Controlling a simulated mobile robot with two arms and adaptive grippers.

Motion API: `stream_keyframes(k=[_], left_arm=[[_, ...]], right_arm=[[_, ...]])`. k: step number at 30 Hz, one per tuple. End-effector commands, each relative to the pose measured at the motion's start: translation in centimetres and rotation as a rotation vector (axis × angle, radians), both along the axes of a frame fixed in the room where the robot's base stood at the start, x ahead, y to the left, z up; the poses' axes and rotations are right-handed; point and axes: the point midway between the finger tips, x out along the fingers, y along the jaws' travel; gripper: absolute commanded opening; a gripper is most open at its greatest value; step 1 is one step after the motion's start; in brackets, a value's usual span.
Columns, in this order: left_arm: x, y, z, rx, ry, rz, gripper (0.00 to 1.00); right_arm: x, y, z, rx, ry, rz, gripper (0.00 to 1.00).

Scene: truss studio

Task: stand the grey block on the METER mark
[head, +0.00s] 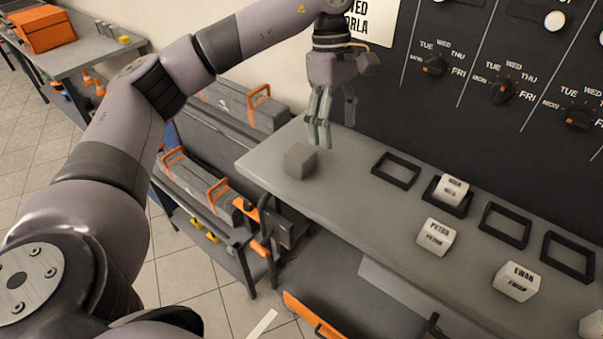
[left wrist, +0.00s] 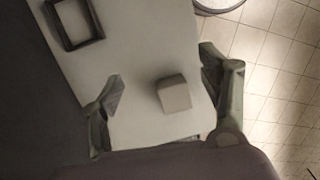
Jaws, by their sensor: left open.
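The plain grey block (head: 300,160) stands near the left end of the grey counter (head: 262,166). My left gripper (head: 328,138) is open, pointing down, a little above and beside the block in the head view. In the left wrist view the block (left wrist: 173,94) shows in the gap between the two spread fingers of the left gripper (left wrist: 162,80), closer to the middle than to either finger, and neither finger visibly grips it. I cannot read the word METER anywhere. My right gripper is not in view.
Several dark square frames (head: 396,171) line the counter's back; one holds a white lettered block (head: 452,190). White blocks marked PETRA (head: 436,237) and EWAN (head: 516,281) stand in front. A dark panel with dials (head: 435,66) rises behind. Grey cases (head: 196,180) sit left of the counter.

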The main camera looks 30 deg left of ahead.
Motion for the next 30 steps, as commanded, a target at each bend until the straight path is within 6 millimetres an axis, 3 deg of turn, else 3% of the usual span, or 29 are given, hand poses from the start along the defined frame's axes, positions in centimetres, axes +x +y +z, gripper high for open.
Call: stream_keyframes(k=[1, 3, 6, 9, 14, 24, 30], left_arm=[[0.6, 2.4, 1.8, 0.055, -0.041, 0.018, 0.69], [1.0, 4.8, 3.7, 0.116, -0.075, 0.033, 0.69], [1.1, 7.1, 5.4, 0.171, -0.101, 0.049, 0.69], [1.1, 8.1, 5.9, 0.193, -0.109, 0.058, 0.69], [1.0, 8.2, 3.6, 0.196, -0.106, 0.057, 0.69], [0.9, 8.2, -3.1, 0.196, -0.106, 0.058, 0.69], [1.0, 8.1, -5.5, 0.195, -0.11, 0.057, 0.69]], right_arm=[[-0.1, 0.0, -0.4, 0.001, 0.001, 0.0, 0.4], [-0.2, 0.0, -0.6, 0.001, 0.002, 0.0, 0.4], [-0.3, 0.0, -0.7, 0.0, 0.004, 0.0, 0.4], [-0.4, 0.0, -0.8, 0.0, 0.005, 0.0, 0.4], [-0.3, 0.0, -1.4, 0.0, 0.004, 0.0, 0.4], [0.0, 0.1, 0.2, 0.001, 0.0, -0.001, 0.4], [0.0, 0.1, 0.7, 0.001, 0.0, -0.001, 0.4]])
